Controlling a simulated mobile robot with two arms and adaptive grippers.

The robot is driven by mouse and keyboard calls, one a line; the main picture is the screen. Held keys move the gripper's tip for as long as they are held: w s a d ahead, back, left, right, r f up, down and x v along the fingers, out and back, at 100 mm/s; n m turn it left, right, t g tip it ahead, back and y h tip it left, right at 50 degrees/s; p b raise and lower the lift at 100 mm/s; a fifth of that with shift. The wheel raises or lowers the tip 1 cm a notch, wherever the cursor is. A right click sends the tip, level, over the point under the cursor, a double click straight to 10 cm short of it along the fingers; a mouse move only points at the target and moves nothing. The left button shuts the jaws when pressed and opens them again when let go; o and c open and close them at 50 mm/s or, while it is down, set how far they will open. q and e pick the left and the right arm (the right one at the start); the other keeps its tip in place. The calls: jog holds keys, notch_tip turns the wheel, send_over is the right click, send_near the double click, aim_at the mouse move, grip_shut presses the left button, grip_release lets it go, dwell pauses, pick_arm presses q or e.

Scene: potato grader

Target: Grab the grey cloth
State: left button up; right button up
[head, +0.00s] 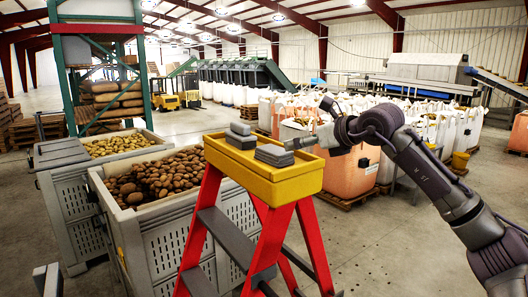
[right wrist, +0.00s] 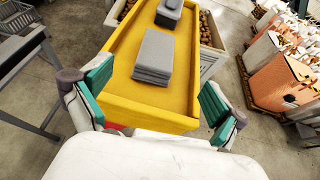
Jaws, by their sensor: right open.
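A folded grey cloth (head: 273,156) lies flat on the yellow top tray (head: 262,188) of a red stepladder, near the tray's right end. It also shows in the right wrist view (right wrist: 153,58). A second grey stack (head: 240,140) with a smaller grey piece on top sits farther along the tray, and appears at the top of the wrist view (right wrist: 168,14). My right gripper (head: 303,143) is at the tray's right end, apart from the near cloth. In the wrist view its teal-padded fingers (right wrist: 155,90) are spread wide with nothing between them. My left gripper is not seen.
The tray has a raised yellow rim. Grey bins of potatoes (head: 172,228) stand left of and behind the ladder (head: 238,250). Filled sacks on pallets (head: 345,175) stand at the right. Concrete floor is clear at the lower right.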

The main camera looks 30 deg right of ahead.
aim_at(271, 148)
jog(key=p+x, duration=0.3)
jog(key=x, duration=0.4)
jog(key=shift+w+r, duration=0.1)
jog(key=shift+w, duration=0.35)
jog(key=shift+w+a+p, duration=0.1)
jog(key=shift+w+p, duration=0.2)
jog(key=shift+p, duration=0.15)
jog(key=p+x, duration=0.3)
jog(key=x, duration=0.1)
jog(key=shift+w+a, duration=0.1)
jog(key=shift+a, duration=0.1)
jog(key=shift+w+f, duration=0.3)
jog(key=shift+f, duration=0.05)
jog(key=shift+s+r, duration=0.1)
jog(key=shift+s, duration=0.1)
jog(key=c, duration=0.4)
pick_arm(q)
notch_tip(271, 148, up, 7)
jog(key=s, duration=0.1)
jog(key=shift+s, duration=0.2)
pick_arm(e)
jog(key=c, duration=0.8)
